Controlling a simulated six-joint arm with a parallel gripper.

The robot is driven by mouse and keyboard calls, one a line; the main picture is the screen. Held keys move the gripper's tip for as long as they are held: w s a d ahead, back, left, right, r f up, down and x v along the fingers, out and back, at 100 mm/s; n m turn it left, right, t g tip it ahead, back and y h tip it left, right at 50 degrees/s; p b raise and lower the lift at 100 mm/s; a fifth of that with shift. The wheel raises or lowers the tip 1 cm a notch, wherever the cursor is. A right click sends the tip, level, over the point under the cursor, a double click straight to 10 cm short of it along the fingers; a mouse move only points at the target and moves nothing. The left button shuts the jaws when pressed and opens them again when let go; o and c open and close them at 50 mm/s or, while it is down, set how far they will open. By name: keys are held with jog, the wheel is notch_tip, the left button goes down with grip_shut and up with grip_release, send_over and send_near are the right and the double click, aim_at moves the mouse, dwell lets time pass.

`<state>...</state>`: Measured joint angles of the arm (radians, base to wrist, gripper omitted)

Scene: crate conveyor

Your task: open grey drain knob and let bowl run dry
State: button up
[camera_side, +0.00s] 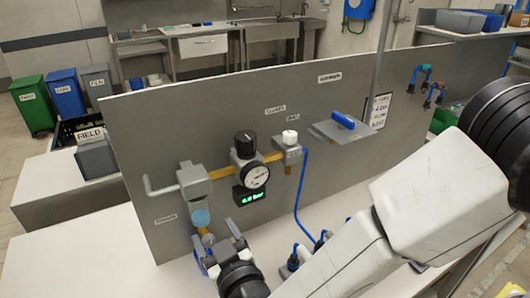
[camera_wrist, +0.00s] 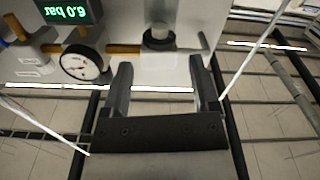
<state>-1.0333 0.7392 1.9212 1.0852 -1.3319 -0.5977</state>
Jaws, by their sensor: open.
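In the side view a grey filter body (camera_side: 194,181) is mounted at the left of the panel. A bluish bowl (camera_side: 201,216) hangs under it. The small grey drain knob (camera_side: 208,240) shows below the bowl, partly hidden by my gripper. My gripper (camera_side: 214,236) is open, with one finger on each side of the knob area. In the wrist view the round grey underside of the bowl and knob (camera_wrist: 160,39) lies just beyond the fingertips of my gripper (camera_wrist: 160,62), centred between them. I cannot tell whether the fingers touch the knob. The water level is unclear.
A pressure gauge (camera_side: 255,175) and a green display (camera_side: 250,195) reading 6.0 bar are right of the filter, close to my gripper. A blue hose (camera_side: 301,185) hangs farther right. The grey panel (camera_side: 150,115) stands close behind. White worktop (camera_side: 110,255) is clear at left.

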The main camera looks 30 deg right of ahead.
jog(key=shift+s, duration=0.1)
jog(key=shift+f, duration=0.1)
send_near(208, 238)
jog(key=w+f, duration=0.2)
jog(key=w, duration=0.9)
jog(key=shift+w+d+r, duration=0.1)
jog(key=shift+w+r, duration=0.1)
jog(key=shift+r, duration=0.05)
grip_shut()
